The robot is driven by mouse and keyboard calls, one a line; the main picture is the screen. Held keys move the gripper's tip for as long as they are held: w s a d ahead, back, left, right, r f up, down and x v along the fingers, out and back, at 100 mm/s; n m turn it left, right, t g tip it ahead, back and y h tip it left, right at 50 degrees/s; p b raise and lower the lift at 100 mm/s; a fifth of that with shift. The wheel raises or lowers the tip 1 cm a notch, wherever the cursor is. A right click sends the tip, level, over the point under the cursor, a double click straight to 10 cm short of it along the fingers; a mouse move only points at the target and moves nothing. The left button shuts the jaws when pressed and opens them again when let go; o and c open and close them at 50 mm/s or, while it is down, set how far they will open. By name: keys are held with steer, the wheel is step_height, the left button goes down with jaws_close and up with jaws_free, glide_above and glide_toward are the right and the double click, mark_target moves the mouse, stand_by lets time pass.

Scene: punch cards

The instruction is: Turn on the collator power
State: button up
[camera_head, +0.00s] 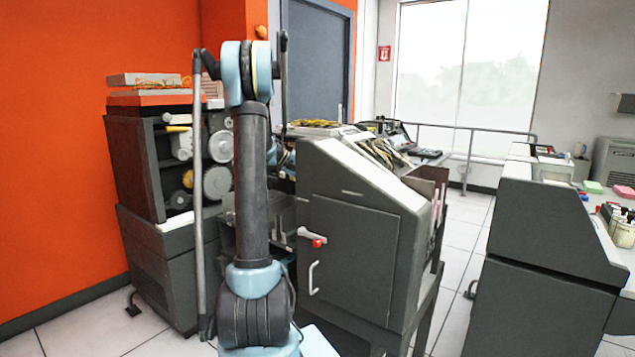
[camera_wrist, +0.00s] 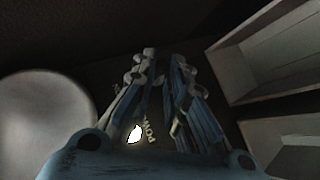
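In the wrist view, my gripper (camera_wrist: 163,60) has its two blue-grey fingers up, with a narrow gap between their tips and nothing seen in it. A lettered label (camera_wrist: 150,130) beginning "POW" shows beyond the finger bases. A bright white spot (camera_wrist: 135,133) shows beside the label. I cannot tell whether it is a switch or a lamp, or whether a finger touches anything. In the head view, a dark machine with rollers and wheels (camera_head: 217,183) stands behind my arm. My gripper is hidden there. No label tells me which machine is the collator.
In the wrist view, a large pale disc (camera_wrist: 45,125) is at left and pale open bins (camera_wrist: 275,55) are at right. In the head view, a grey cabinet (camera_head: 350,240) with a red-knobbed lever (camera_head: 317,242) stands close right of my arm. Another dark cabinet (camera_head: 540,260) stands farther right.

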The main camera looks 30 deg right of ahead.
stand_by(0.3)
steer(key=v, duration=1.2)
steer(key=shift+f, duration=0.2)
steer(key=shift+a, duration=0.1)
steer(key=s+a+f+n+t+y, duration=0.2)
steer(key=s+a, duration=0.7)
steer(key=a, duration=0.1)
steer(key=s+a+f+n+t+y, duration=0.2)
steer(key=s+a+f+y, duration=0.1)
steer(key=s+a, duration=0.6)
steer(key=s+a+f+n+t+y, duration=0.2)
steer(key=s+a+f+y, duration=0.3)
steer(key=s+a+f, duration=1)
steer(key=s+a+n, duration=0.1)
steer(key=s, duration=0.2)
steer(key=shift+a+f, duration=0.25)
steer(key=shift+a, duration=0.1)
